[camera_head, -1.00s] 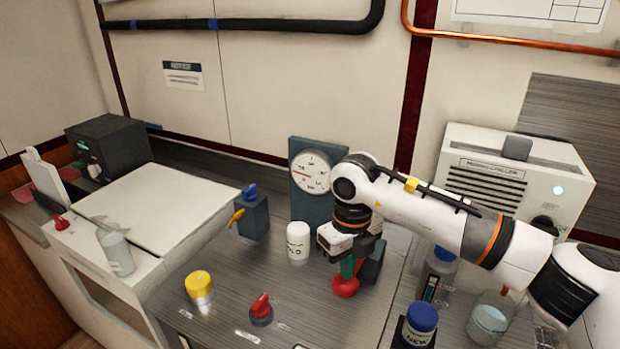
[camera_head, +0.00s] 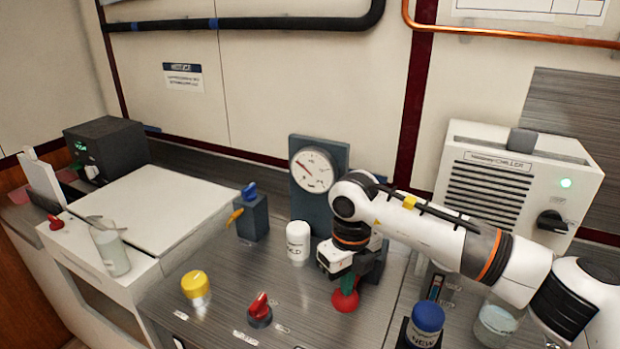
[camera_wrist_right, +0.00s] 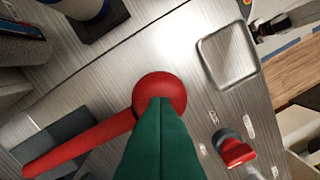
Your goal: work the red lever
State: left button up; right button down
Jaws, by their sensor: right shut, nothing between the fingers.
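The red lever shows in the right wrist view as a red ball end (camera_wrist_right: 165,88) with a red bar (camera_wrist_right: 80,145) running down and left over a dark grey block. In the head view, the red ball (camera_head: 345,301) shows below my right gripper, and most of the bar is hidden behind it. My right gripper (camera_head: 348,286) has green fingers, shut and empty. In the wrist view the fingers (camera_wrist_right: 160,110) overlap the ball. They seem to touch it, but I cannot tell exactly. My left gripper is not in view.
A smaller red switch (camera_head: 260,312), a yellow knob (camera_head: 196,286) and a white jar (camera_head: 298,242) stand to the left of the lever. A gauge (camera_head: 312,170) stands behind. A blue-capped jar (camera_head: 427,322) is at the front right.

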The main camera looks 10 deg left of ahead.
jog(key=shift+w+d+f+b, duration=0.15)
jog(key=shift+f+b, duration=0.85)
jog(key=shift+f, duration=0.45)
jog(key=shift+r, duration=0.2)
jog(key=shift+r+p, duration=0.55)
jog(key=shift+r, duration=0.1)
jog(key=shift+r+p, duration=1.6)
jog(key=shift+r, duration=1.85)
jog(key=shift+f, duration=0.1)
